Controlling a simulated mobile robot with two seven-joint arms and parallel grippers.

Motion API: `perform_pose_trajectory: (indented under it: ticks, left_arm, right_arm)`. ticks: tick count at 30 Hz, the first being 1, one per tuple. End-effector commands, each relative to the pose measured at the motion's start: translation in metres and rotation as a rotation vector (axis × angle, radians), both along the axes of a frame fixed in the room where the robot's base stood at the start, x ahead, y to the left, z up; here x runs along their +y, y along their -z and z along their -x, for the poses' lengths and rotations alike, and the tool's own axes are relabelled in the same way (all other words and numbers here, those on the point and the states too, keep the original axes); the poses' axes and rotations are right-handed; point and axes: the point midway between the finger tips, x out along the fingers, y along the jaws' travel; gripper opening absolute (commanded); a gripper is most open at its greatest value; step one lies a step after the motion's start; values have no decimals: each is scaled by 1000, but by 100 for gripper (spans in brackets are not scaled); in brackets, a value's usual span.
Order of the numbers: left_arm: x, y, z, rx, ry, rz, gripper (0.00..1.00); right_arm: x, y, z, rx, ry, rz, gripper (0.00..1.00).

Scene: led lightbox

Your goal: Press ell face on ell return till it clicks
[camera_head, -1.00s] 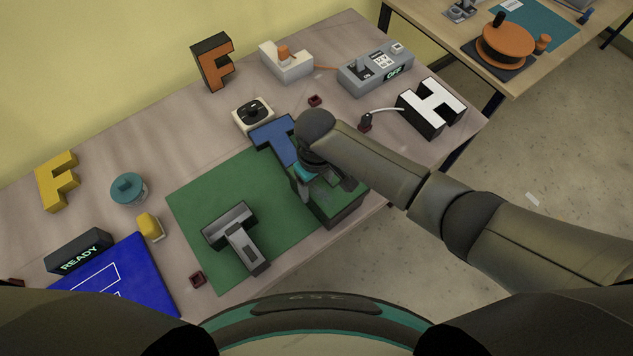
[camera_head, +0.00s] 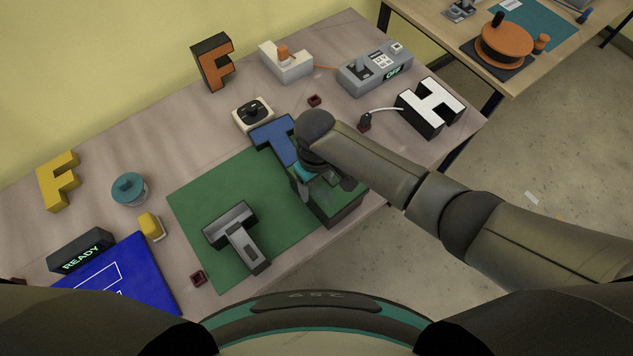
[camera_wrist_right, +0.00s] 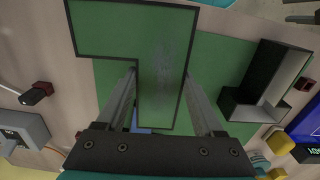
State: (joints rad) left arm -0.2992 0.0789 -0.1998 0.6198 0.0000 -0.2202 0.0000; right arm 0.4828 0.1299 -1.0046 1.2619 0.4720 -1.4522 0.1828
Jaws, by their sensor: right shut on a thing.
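The green ell face (camera_wrist_right: 160,50) shows large in the right wrist view, with a dark rim all round. In the head view the green ell piece (camera_head: 340,208) shows thick dark-green sides at the mat's right end, partly hidden by my right gripper (camera_head: 322,183). My right gripper's fingers stand on either side of the ell's stem and are shut on it. I cannot tell whether a return sits under the face, or any gap. A grey, hollow ell-shaped return (camera_head: 230,225) lies open on the mat; it also shows in the right wrist view (camera_wrist_right: 262,105). My left gripper is not in view.
The green mat (camera_head: 190,205) lies under the work.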

Motion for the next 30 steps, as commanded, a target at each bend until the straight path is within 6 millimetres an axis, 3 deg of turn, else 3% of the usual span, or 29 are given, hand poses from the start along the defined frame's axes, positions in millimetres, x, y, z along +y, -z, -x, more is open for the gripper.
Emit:
perform_pose_trajectory:
  ticks: [30]
  left_arm:
    - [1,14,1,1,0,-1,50]
  right_arm:
    - [1,22,0,1,0,-1,9]
